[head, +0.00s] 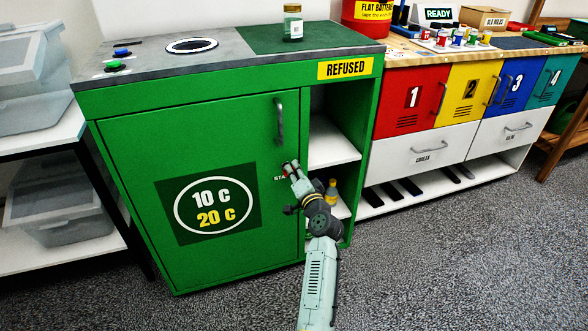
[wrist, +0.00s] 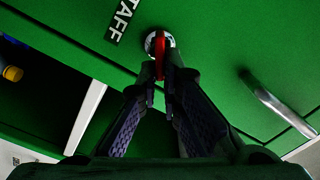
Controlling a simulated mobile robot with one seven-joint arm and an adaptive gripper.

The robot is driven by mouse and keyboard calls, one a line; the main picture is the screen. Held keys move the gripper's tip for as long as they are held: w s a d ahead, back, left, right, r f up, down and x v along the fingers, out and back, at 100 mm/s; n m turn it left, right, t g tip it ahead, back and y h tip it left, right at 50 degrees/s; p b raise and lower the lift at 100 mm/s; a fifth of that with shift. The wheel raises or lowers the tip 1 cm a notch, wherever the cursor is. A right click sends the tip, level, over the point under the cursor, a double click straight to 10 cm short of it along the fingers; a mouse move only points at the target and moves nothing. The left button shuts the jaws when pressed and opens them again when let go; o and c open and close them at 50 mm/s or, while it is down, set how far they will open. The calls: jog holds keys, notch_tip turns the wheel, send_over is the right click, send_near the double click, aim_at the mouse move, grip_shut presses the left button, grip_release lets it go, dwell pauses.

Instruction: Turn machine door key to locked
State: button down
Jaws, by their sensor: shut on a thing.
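The machine is a green cabinet with a large green door (head: 140,170) that looks closed, with a curved metal handle (head: 279,118) near its upper right. My gripper (head: 291,170) is at the door's right edge, below the handle. In the wrist view, my gripper (wrist: 163,85) is shut on a red key (wrist: 160,56). The key sits in a round silver lock (wrist: 158,41) beside a black STAFF label (wrist: 123,20). The fingers hide part of the key, and I cannot read any lock markings.
Open shelves (head: 331,143) right of the door hold a small yellow-capped bottle (head: 332,190) close to my arm. A jar (head: 292,22) stands on the machine's top. The door handle also shows in the wrist view (wrist: 277,106), right of the fingers. Carpeted floor (head: 440,260) is clear at right.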

jog(key=m, duration=0.2)
jog(key=m+p, duration=0.1)
jog(key=m, duration=0.1)
jog(key=m+p, duration=0.1)
jog(key=m, duration=0.1)
jog(key=shift+w+d+f, duration=0.1)
jog(key=shift+d+f, duration=0.05)
jog(key=shift+f, duration=0.25)
jog(key=shift+m, duration=0.3)
jog(key=c, duration=1.8)
grip_release()
jog(key=shift+f, duration=0.1)
jog(key=shift+o, duration=0.2)
jog(key=v, duration=1.2)
